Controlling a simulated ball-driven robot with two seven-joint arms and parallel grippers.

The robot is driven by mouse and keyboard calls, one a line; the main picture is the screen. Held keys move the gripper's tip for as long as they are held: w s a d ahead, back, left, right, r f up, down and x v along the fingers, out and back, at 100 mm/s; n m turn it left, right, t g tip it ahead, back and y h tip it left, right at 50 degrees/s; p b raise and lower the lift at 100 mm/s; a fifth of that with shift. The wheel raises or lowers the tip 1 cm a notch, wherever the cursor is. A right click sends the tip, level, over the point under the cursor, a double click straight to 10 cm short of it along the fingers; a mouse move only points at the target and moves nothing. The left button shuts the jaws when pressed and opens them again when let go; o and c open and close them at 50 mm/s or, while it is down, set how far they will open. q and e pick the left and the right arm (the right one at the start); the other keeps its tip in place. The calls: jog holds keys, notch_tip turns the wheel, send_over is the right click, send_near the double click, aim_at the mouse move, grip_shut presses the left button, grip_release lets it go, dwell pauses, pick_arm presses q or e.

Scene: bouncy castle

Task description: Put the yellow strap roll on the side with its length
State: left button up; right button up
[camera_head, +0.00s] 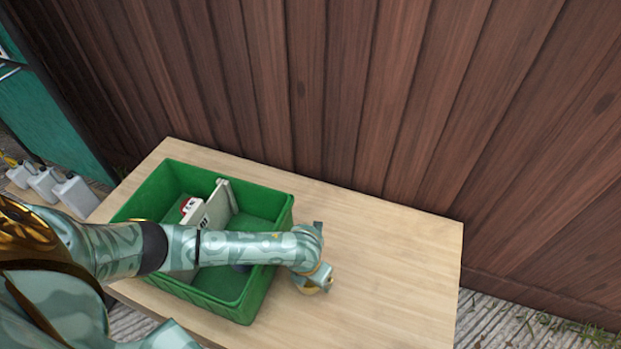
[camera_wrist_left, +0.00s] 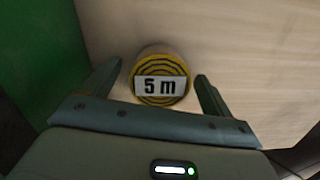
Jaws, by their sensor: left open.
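The yellow strap roll (camera_wrist_left: 162,62) has dark rings and a white "5 m" label on its face. In the left wrist view it sits on the wooden table between the fingers of my left gripper (camera_wrist_left: 158,72), which is open around it. In the head view my left gripper (camera_head: 314,280) points down just right of the green crate (camera_head: 268,286); its fingers and the roll are hard to make out there. My right gripper is not in view.
The wooden table (camera_head: 400,250) is clear right of the crate. A brown plank wall (camera_head: 400,90) rises behind it. My left arm passes over the crate and hides part of its inside. White containers (camera_head: 75,195) stand at the far left.

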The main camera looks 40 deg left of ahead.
pick_arm(q)
jog(key=c, duration=1.2)
jog(key=shift+r, duration=0.15)
